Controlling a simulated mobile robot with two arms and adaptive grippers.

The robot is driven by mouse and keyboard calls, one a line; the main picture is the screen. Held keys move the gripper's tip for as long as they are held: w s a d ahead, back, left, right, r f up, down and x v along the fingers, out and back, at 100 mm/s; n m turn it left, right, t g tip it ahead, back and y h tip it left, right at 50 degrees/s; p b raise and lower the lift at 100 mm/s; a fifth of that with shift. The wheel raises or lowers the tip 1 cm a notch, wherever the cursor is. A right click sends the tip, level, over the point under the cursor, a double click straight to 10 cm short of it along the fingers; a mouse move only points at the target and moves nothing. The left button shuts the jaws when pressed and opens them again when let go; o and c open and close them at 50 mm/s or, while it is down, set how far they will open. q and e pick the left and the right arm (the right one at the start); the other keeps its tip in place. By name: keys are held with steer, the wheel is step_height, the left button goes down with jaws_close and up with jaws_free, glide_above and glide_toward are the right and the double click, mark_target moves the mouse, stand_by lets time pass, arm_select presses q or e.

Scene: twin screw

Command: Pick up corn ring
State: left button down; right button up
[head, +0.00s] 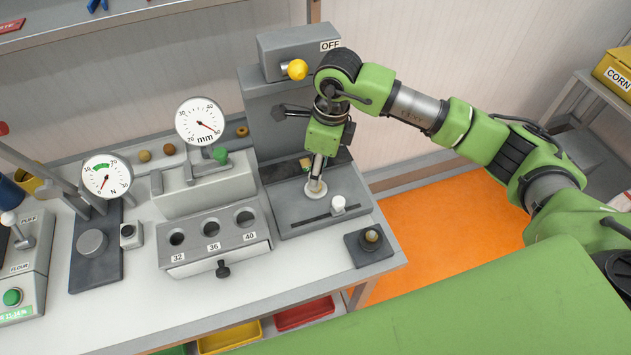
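A small brown ring-shaped piece (242,131) lies on the back ledge, left of the grey press machine. It may be the corn ring, but it is too small to be sure. My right arm reaches in from the right, and its gripper (325,137) is over the press base, to the right of that piece and apart from it. The fingers are partly hidden and small, so I cannot tell how far they are open. My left gripper is not in view.
The grey press (290,95) has a yellow knob (297,69). A block with three holes (212,245) stands in front. A yellow CORN box (615,72) is at the upper right.

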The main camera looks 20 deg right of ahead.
step_height(320, 180, down, 3)
steer(key=shift+f+p, duration=0.15)
steer(key=shift+p, duration=0.95)
steer(key=shift+w+a+f, duration=0.1)
steer(key=shift+f, duration=0.55)
steer(key=c, duration=0.8)
steer(key=shift+o, duration=0.2)
steer(key=shift+r, duration=0.1)
